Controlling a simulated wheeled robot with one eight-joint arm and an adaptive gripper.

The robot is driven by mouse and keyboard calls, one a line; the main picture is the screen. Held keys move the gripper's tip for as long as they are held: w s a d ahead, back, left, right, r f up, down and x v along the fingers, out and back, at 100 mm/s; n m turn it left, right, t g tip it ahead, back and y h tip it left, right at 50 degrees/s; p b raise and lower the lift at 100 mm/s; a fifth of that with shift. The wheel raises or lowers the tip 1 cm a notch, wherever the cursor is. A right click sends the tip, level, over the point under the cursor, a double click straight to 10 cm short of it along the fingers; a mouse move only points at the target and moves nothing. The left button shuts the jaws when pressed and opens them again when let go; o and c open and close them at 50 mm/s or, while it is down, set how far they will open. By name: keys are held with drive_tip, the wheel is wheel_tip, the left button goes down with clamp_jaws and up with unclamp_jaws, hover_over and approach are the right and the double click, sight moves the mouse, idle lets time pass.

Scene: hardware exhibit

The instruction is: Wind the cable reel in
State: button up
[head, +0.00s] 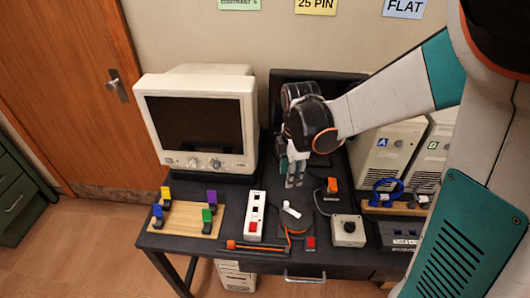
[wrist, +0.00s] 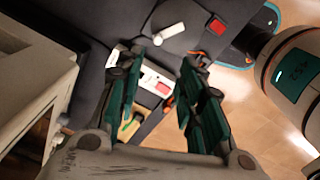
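The cable reel (head: 297,222) looks like a dark block on the table in the head view, with a white crank handle (head: 291,209) on top. An orange cable (head: 299,232) shows at its front. The white handle also shows at the top of the wrist view (wrist: 169,34). My gripper (head: 294,182) points down behind the reel, above the table and apart from the handle. In the wrist view my gripper (wrist: 160,66) has its two fingers spread, with nothing held between them. The reel's far side is partly hidden by my gripper.
A white power strip (head: 255,217) with a red switch lies left of the reel. A monitor (head: 203,120) stands behind left. A wooden board (head: 184,219) holds coloured pieces. A grey box with a knob (head: 348,230) and a small orange-topped switch (head: 332,186) stand to the right.

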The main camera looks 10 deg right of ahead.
sight(287, 203)
drive_tip(key=shift+n, duration=0.5)
drive_tip(key=f+b, duration=0.1)
drive_tip(key=f, duration=0.4)
drive_tip(key=f+b, duration=0.1)
drive_tip(key=f, duration=0.3)
drive_tip(key=w+f+b, duration=0.1)
drive_tip(key=f+b, duration=0.1)
drive_tip(key=f, duration=0.3)
drive_tip(key=shift+a+f, duration=0.1)
drive_tip(key=shift+f, duration=0.25)
drive_tip(key=shift+s, duration=0.1)
clamp_jaws()
